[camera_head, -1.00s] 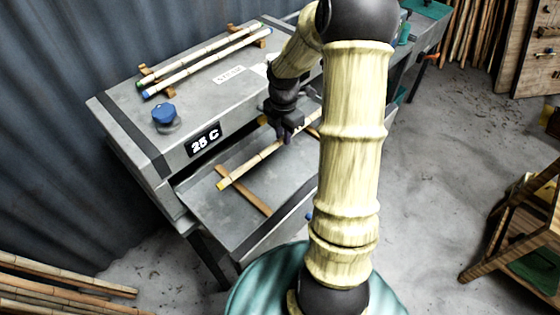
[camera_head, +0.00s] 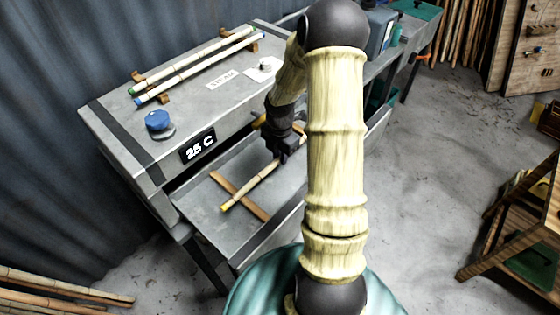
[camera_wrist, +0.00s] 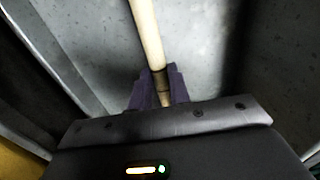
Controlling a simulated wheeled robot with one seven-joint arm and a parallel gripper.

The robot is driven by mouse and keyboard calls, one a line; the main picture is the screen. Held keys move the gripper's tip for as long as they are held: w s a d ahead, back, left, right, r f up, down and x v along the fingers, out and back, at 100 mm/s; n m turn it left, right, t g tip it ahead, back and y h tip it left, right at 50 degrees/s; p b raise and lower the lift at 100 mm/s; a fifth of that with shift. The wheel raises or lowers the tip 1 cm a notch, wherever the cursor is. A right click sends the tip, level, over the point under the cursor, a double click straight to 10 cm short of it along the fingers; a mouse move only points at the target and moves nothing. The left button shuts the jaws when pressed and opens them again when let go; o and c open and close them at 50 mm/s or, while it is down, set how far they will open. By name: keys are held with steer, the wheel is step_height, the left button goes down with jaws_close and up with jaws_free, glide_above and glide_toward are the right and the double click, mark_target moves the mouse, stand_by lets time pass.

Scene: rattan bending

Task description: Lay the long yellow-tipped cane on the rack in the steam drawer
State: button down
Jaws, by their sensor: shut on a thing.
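The long yellow-tipped cane (camera_head: 262,177) is pale, with its yellow tip toward the lower left. It slants over the open steam drawer (camera_head: 203,196). My gripper (camera_head: 282,155) is shut on the cane from above, away from the yellow tip. In the wrist view the cane (camera_wrist: 148,38) runs between the purple fingers (camera_wrist: 158,92), over the pale grey drawer floor. The cane crosses a wooden bar of the rack (camera_head: 254,208); I cannot tell whether it touches it. My arm hides the cane's far end and the right part of the drawer.
The grey steam box (camera_head: 120,125) stands behind the drawer, with a blue knob (camera_head: 157,120) and a "25 C" display (camera_head: 198,147). Two canes (camera_head: 200,62) lie on wooden holders on its top. A wooden shelf (camera_head: 520,225) stands at right. The floor between is clear.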

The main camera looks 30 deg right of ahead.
steer(key=shift+f, duration=0.1)
steer(key=shift+f+p, duration=0.3)
steer(key=shift+f, duration=1.45)
steer(key=shift+f, duration=0.15)
steer(key=c, duration=1.3)
jaws_free()
step_height(320, 180, up, 12)
steer(key=shift+r+b, duration=0.2)
steer(key=shift+b, duration=0.65)
